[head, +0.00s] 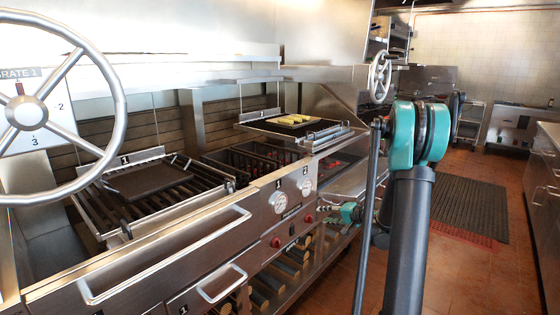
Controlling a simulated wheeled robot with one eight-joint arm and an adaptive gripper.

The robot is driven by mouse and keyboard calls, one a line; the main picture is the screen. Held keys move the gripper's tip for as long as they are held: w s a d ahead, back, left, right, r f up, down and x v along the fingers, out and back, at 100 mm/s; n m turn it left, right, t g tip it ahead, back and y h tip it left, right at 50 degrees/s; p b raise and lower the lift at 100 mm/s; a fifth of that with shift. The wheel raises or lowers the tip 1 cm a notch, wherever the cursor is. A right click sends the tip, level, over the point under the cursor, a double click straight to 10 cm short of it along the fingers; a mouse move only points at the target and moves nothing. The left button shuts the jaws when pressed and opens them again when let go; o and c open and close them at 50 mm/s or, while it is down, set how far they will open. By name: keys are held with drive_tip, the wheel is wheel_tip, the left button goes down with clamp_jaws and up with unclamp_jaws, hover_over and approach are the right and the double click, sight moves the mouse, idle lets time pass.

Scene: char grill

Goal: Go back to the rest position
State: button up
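My arm rises in the right half of the head view, with a dark link and a teal joint. My gripper (329,219) seems to be the small part low in front of the grill's front panel (282,208), to the right of the red knobs. It is small and partly hidden by my own arm, so its fingers cannot be made out. I see nothing held in it.
A grill grate (206,178) with a dark plate (146,180) is at left, behind a large handwheel (27,113). A second, raised grate (262,126) bears yellow food pieces (291,120). Logs (284,268) lie below. Floor with a dark mat (468,208) is open at right.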

drive_tip(key=s+a+n+g+h, duration=0.2)
drive_tip(key=s+h, duration=0.1)
drive_tip(key=s, duration=1.1)
drive_tip(key=s+a+n+g+h, duration=0.2)
drive_tip(key=s+n+g+h, duration=0.1)
drive_tip(key=s, duration=1)
drive_tip(key=s+d+f+n+h, duration=0.1)
drive_tip(key=s+d+f+h, duration=0.1)
drive_tip(key=s, duration=0.8)
drive_tip(key=shift+s+d+f+h, duration=0.2)
drive_tip(key=shift+d+f+h, duration=0.25)
drive_tip(key=shift+d, duration=0.7)
